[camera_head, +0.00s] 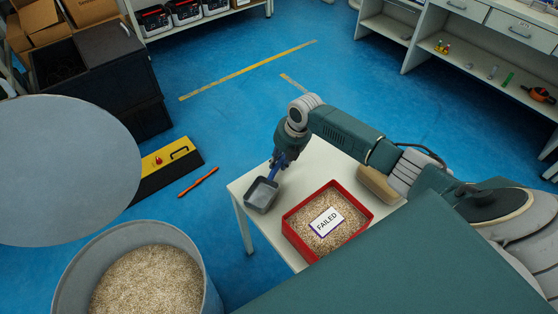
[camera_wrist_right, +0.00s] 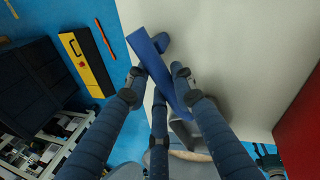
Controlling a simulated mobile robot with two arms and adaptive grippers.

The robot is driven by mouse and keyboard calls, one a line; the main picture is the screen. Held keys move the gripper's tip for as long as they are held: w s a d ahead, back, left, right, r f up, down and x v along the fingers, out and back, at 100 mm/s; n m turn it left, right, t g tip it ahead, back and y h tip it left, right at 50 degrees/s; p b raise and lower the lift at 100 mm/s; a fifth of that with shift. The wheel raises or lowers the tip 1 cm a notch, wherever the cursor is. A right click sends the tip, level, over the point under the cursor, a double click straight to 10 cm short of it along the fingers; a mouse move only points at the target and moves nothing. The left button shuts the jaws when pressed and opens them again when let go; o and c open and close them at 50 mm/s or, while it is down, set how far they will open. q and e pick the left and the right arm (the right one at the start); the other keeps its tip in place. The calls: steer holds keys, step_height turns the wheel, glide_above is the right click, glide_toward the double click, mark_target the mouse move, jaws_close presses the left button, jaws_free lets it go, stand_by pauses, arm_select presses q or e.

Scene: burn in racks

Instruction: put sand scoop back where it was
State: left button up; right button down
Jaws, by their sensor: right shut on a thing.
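The sand scoop has a grey pan (camera_head: 262,195) and a blue handle (camera_head: 276,171). My right gripper (camera_head: 281,161) is shut on the handle, with the pan at the far left corner of the white table (camera_head: 299,179). I cannot tell whether the pan touches the tabletop. In the right wrist view the blue handle (camera_wrist_right: 154,68) lies between the fingers of my right gripper (camera_wrist_right: 156,76), and the pan is mostly hidden behind them. My left gripper is not in view.
A red tray (camera_head: 345,236) of grain-like material with a "FAILED" card (camera_head: 327,222) stands beside the scoop. A tan block (camera_head: 378,184) lies behind it. A grey bin (camera_head: 191,243) of similar material stands left, its round lid (camera_head: 65,170) above.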

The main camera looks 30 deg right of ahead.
steer(key=c, duration=1.5)
jaws_free()
steer(key=shift+f, duration=0.1)
steer(key=shift+o, duration=0.2)
steer(key=v, duration=1.2)
